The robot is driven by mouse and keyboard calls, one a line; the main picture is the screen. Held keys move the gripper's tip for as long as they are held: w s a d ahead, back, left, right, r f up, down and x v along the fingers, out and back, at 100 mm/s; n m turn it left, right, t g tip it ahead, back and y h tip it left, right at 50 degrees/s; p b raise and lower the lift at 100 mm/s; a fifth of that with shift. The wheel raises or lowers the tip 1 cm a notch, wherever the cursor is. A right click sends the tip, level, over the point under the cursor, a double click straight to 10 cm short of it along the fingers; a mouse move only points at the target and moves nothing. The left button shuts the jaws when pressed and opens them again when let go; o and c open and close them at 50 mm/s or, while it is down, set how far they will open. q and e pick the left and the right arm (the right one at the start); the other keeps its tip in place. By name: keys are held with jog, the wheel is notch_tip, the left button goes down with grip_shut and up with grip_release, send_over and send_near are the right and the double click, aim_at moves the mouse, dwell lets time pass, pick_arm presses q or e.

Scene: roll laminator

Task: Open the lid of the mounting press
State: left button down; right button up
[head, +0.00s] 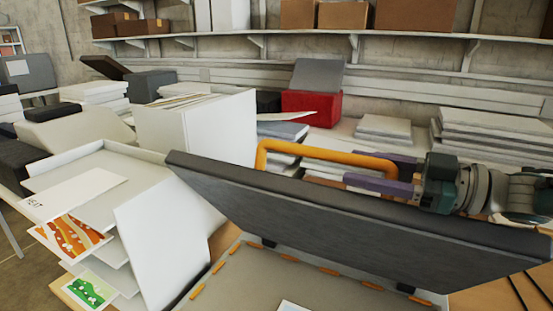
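The mounting press lid (350,215) is a wide dark grey panel, raised and tilted up from the press bed (290,278). An orange bar handle (310,151) stands up from the lid's far side. My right gripper (375,174) comes in from the right behind the lid. Its purple fingers lie on either side of the handle's right end and look shut on it; the lid's top edge hides part of the contact. The bed below is beige with orange marks along its edge and shows a bit of white sheet. My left gripper is not in view.
A white tiered rack (150,235) with printed sheets stands left of the press. A white box (198,125) stands behind it. A red box (311,108) and paper stacks (490,135) line the back counter. A wall shelf (400,37) with brown boxes runs above.

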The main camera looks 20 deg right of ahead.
jog(key=shift+r, duration=0.15)
jog(key=b+v, duration=0.2)
jog(key=v, duration=0.7)
jog(key=shift+f, duration=0.25)
jog(key=shift+s+d+r, duration=0.15)
jog(key=shift+s+d, duration=0.1)
jog(key=shift+s, duration=0.1)
jog(key=shift+s+d, duration=0.1)
